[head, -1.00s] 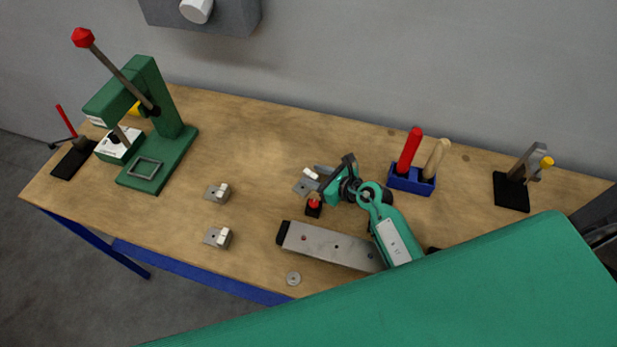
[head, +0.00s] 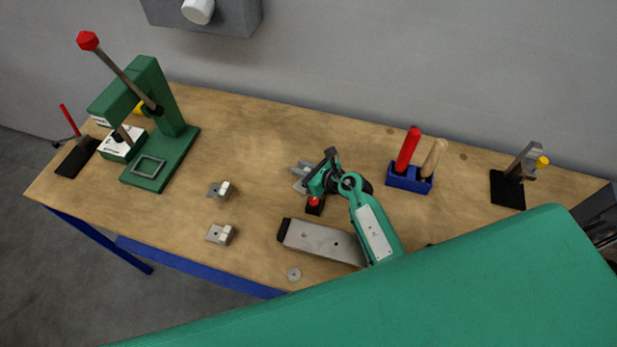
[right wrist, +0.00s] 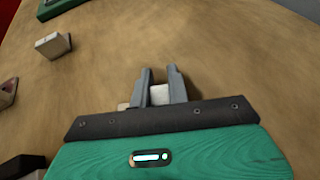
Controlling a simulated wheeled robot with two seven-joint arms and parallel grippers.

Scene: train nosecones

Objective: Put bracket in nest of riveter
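The green riveter (head: 170,115) stands at the far left of the table. Its nest (head: 149,166), a square grey frame, lies empty on its base. Two grey brackets with pale blocks, an upper (head: 221,190) and a lower (head: 221,234), lie right of it. My right gripper (head: 303,172) is low over the table at a third bracket (head: 299,186), mostly hidden in the head view. In the right wrist view that bracket's white block (right wrist: 160,95) sits between the two grey fingers. I cannot tell whether they press on it. My left gripper is not in view.
A small box with a red button (head: 314,204) and a grey bar (head: 320,240) sit close to my right gripper. A washer (head: 294,274) lies near the front edge. A blue holder (head: 409,180) with handles stands right. Table between brackets and back edge is clear.

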